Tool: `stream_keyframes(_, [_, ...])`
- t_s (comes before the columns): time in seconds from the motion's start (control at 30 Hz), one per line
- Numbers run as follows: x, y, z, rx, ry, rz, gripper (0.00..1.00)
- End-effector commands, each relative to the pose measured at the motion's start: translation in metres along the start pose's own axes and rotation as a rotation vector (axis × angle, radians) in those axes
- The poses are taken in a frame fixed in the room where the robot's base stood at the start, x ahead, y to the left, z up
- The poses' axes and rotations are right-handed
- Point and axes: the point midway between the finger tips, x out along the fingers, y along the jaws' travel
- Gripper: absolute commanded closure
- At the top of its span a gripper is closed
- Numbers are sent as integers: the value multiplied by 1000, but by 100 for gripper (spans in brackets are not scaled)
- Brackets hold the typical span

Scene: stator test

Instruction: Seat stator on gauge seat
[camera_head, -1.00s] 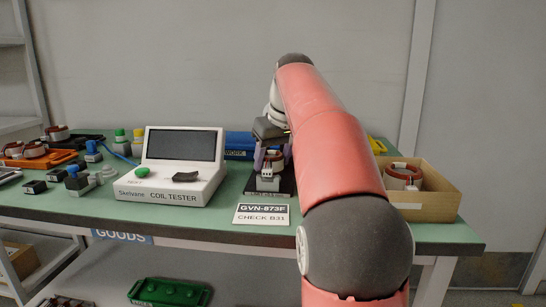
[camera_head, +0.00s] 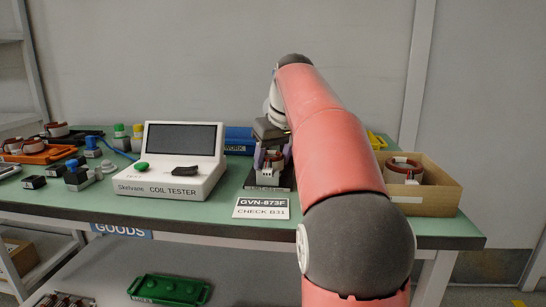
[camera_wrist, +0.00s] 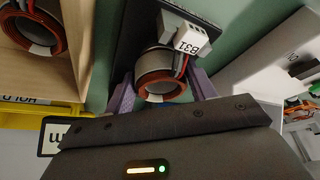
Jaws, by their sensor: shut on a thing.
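The stator (camera_wrist: 160,80), a ring with red-brown copper winding and a pale core, is between the purple fingers of my gripper (camera_wrist: 163,92). My gripper (camera_head: 272,156) is shut on it. In the head view the stator (camera_head: 270,161) shows partly between the fingers, above the dark base of the gauge seat (camera_head: 258,186). In the wrist view the dark plate (camera_wrist: 145,28) lies behind it. A white block (camera_wrist: 188,38) marked B31 sits beside the stator, with wires running to it. I cannot tell whether the stator touches the seat.
A coil tester (camera_head: 168,187) stands left of the seat. A cardboard box (camera_head: 430,200) with another stator (camera_head: 404,172) is on the right. A sign reading CHECK B31 (camera_head: 262,209) is in front. An orange tray (camera_head: 45,156) with stators is at far left.

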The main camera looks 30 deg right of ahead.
Motion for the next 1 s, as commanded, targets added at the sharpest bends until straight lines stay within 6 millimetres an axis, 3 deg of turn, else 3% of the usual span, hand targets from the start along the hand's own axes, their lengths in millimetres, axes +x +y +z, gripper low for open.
stream_keyframes(0.17, [-1, 0, 0, -1, 2, 1, 78])
stream_keyframes(0.2, [-1, 0, 0, -1, 2, 1, 39])
stream_keyframes(0.37, [-1, 0, 0, 0, 1, 0, 19])
stream_keyframes(0.67, [-3, 0, 0, 0, 0, 0, 19])
stream_keyframes(1.0, [-56, 0, -2, 0, 3, 1, 19])
